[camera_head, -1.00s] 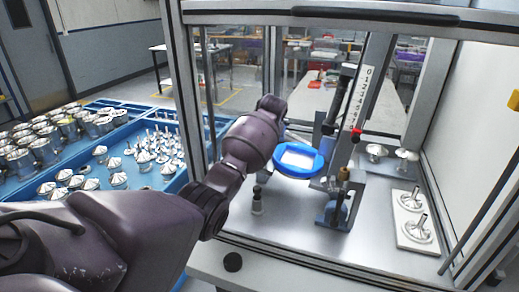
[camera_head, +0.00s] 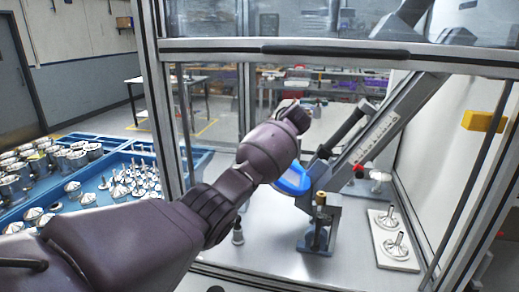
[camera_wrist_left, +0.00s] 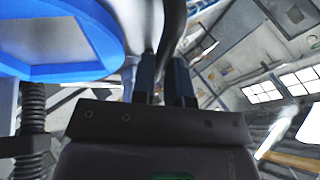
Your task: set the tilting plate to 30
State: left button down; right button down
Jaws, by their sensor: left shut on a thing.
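The tilting plate (camera_head: 290,180) is a blue round piece on a fixture inside the glazed enclosure. It is steeply tilted, and my left arm covers part of it. A long grey beam with a scale (camera_head: 378,138) leans up to the right from it. A red pointer (camera_head: 357,167) sits by the scale; its reading is too small to tell. My left gripper is hidden behind my arm in the head view. In the left wrist view, my left gripper (camera_wrist_left: 168,75) is shut on a dark rod (camera_wrist_left: 172,28), beside the blue plate (camera_wrist_left: 60,70). My right gripper is not in view.
A white block with metal parts (camera_head: 393,242) lies on the enclosure floor at right. A small post (camera_head: 238,234) stands left of the fixture's base (camera_head: 318,240). The enclosure's frame post (camera_head: 158,90) stands left of my wrist. Blue trays (camera_head: 110,178) of metal parts are outside.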

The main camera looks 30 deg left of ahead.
pick_arm(q)
jog(key=shift+w+d+r, duration=0.1)
jog(key=shift+r, duration=0.2)
jog(key=c, duration=1.1)
grip_release()
jog(key=shift+d, duration=0.2)
jog(key=shift+a, duration=0.1)
jog(key=shift+f, duration=0.1)
jog(key=b+v, duration=0.2)
jog(key=v, duration=0.8)
jog(key=shift+d+r, duration=0.25)
jog(key=shift+d, duration=0.05)
